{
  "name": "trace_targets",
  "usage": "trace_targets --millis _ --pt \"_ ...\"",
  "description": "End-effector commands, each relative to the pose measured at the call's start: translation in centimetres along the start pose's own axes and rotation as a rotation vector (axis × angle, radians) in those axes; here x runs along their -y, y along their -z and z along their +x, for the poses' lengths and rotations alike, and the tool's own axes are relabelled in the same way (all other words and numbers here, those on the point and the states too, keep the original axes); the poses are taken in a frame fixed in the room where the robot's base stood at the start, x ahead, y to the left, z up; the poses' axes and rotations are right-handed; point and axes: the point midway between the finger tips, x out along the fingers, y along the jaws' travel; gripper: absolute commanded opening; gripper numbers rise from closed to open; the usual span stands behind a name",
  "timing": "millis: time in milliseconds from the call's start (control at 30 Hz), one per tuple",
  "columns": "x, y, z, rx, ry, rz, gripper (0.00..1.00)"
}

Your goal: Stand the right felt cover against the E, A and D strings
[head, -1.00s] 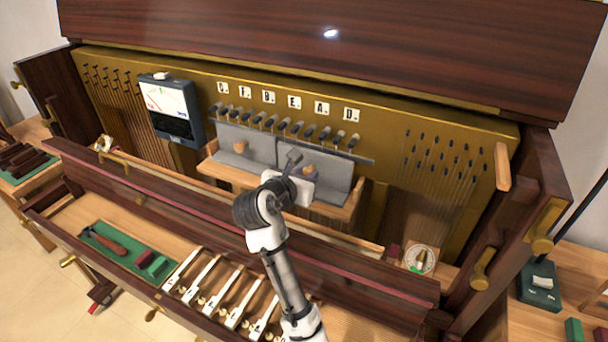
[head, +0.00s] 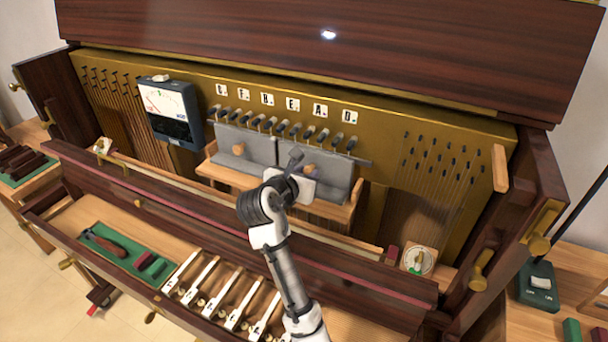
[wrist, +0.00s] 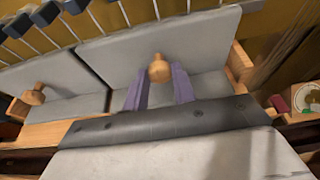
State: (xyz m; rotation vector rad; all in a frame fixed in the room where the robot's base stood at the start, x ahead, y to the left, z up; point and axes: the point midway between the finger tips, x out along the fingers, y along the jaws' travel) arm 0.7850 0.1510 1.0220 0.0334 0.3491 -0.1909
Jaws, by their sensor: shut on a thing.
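The right felt cover (head: 330,172) is a grey panel standing upright behind a flat grey part with a small wooden knob (wrist: 159,70). It stands below the E, A and D letter tags, in front of the strings. My gripper (wrist: 161,85) is shut on the knob, with a purple finger on each side. The wrist view shows the right cover's upright panel (wrist: 165,40) tilting back.
A wooden ledge (head: 345,212) with raised ends carries both covers. Dark tuning pins (head: 296,129) run along the strings just above them. A meter (head: 170,110) stands at the left. A round dial (head: 419,260) sits at the right. The dark wooden rail (head: 385,280) crosses below my arm.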

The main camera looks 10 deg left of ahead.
Motion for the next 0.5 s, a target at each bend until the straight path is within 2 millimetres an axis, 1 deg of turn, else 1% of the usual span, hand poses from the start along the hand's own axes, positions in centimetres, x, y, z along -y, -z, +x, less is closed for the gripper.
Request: trace_targets --millis 233,267,400,433,500 --pt "0.03 -0.3 0.44 0.002 0.0 0.001 0.0" --pt "0.02 -0.26 0.42 0.003 0.0 0.001 0.3" --pt "0.01 -0.23 0.42 0.002 0.0 0.001 0.48" --pt "0.01 -0.23 0.42 0.002 0.0 0.001 0.52" --pt "0.01 -0.22 0.42 0.002 0.0 0.0 0.52"
